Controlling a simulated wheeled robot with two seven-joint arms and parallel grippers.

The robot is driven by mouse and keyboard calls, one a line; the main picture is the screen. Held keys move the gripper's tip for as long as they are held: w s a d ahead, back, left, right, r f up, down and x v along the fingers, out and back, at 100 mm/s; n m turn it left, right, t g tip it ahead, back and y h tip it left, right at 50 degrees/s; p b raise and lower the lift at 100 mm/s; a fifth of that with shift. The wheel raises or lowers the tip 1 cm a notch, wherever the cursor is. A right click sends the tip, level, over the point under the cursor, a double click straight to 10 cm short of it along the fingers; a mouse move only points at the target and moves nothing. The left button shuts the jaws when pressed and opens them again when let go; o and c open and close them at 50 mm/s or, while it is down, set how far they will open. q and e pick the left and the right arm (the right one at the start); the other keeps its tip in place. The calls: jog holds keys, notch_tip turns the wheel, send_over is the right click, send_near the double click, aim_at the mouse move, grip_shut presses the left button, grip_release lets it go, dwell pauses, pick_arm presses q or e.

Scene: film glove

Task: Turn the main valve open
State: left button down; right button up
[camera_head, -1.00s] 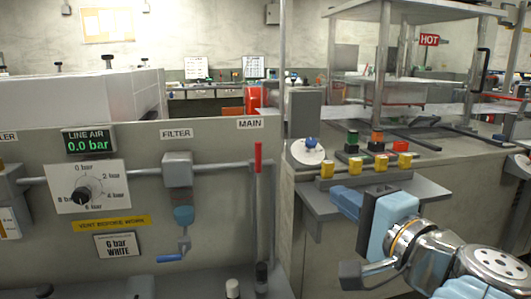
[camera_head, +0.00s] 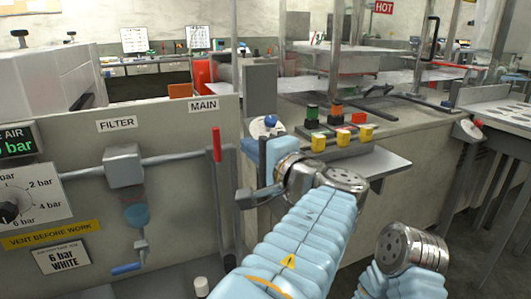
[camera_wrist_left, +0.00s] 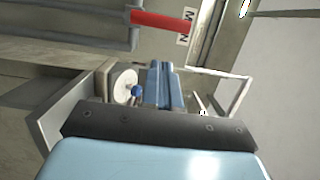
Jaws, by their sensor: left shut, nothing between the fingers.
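The main valve's red lever (camera_head: 216,144) stands upright on a grey pipe at the right end of the panel, under the MAIN label (camera_head: 204,105). It also shows in the left wrist view (camera_wrist_left: 163,21), at the top beside the label. My left gripper (camera_head: 250,148) is to the right of the lever, apart from it. Its hand and wrist hide much of the fingers in the head view. In the left wrist view the blue fingers (camera_wrist_left: 162,72) lie together, shut and empty, with the red lever beyond them. My right gripper is not in view.
The panel carries a filter (camera_head: 124,165), a dial (camera_head: 15,205) and a cropped line air display (camera_head: 15,140).

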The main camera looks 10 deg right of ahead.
aim_at(215, 142)
pick_arm(q)
jog(key=shift+w+a, duration=0.25)
jog(key=shift+a, duration=0.7)
jog(key=shift+w+a, duration=0.25)
jog(key=shift+a, duration=0.7)
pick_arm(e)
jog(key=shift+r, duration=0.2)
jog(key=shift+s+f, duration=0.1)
pick_arm(q)
jog(key=shift+a+n+b, duration=0.2)
jog(key=shift+n+b, duration=0.2)
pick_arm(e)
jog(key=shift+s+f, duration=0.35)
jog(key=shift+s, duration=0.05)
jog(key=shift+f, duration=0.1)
